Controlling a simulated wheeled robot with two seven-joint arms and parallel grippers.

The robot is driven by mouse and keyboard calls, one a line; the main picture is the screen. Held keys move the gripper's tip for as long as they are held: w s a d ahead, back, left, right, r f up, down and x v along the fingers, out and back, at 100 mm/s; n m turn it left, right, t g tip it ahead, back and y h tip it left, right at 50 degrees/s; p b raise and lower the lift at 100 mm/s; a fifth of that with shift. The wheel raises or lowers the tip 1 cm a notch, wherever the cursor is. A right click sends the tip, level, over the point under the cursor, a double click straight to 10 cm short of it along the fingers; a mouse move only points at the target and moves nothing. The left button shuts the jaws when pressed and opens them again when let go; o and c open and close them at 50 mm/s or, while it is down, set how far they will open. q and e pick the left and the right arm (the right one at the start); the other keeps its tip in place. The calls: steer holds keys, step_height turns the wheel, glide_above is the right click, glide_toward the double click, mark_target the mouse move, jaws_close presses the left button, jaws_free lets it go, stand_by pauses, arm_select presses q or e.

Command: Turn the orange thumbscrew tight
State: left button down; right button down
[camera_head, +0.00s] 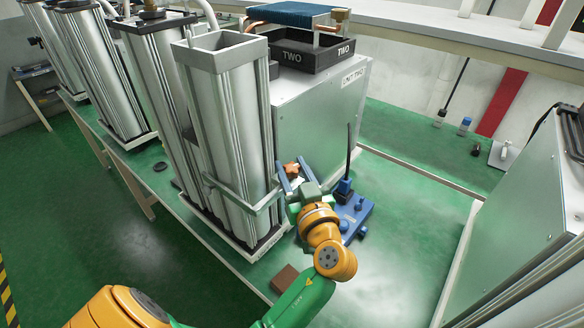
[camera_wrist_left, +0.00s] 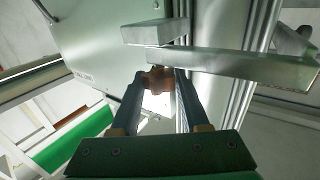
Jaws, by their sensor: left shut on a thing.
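The orange thumbscrew (camera_head: 291,169) is a small lobed knob beside the front sieve column (camera_head: 232,130), near the column's clamp bracket. In the left wrist view the thumbscrew (camera_wrist_left: 157,80) sits between the fingertips of my left gripper (camera_wrist_left: 160,84), under a metal bracket (camera_wrist_left: 230,64). My left gripper (camera_head: 290,175) comes up from below in the head view and is shut on the thumbscrew. The fingers hide part of the knob, and its shaft cannot be seen. My right gripper is not in view.
A blue fixture with an upright dark rod (camera_head: 356,215) stands just right of my left gripper. A large grey cabinet (camera_head: 318,110) with a black tray (camera_head: 310,55) stands behind. A small brown block (camera_head: 285,279) lies in front. Other columns stand at the left.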

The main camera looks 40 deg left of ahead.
arm_select(q)
steer(key=shift+m+t+h, duration=0.3)
steer(key=shift+m+t, duration=0.1)
steer(key=shift+m+t+h, duration=0.5)
steer(key=shift+t, duration=0.1)
steer(key=shift+r+m+t+h+p, duration=0.1)
steer(key=shift+m+t+h+p, duration=0.25)
steer(key=shift+m+t+h, duration=0.55)
steer(key=m+t+h, duration=0.1)
steer(key=h, duration=0.1)
steer(key=m+h+p, duration=0.1)
steer(key=h, duration=0.1)
steer(key=shift+a+r+m+t+p, duration=0.1)
steer(key=shift+m+t+p, duration=0.2)
steer(key=shift+t, duration=0.1)
steer(key=shift+m+t+h+p, duration=0.4)
steer(key=shift+m+h, duration=0.4)
steer(key=shift+h, duration=0.4)
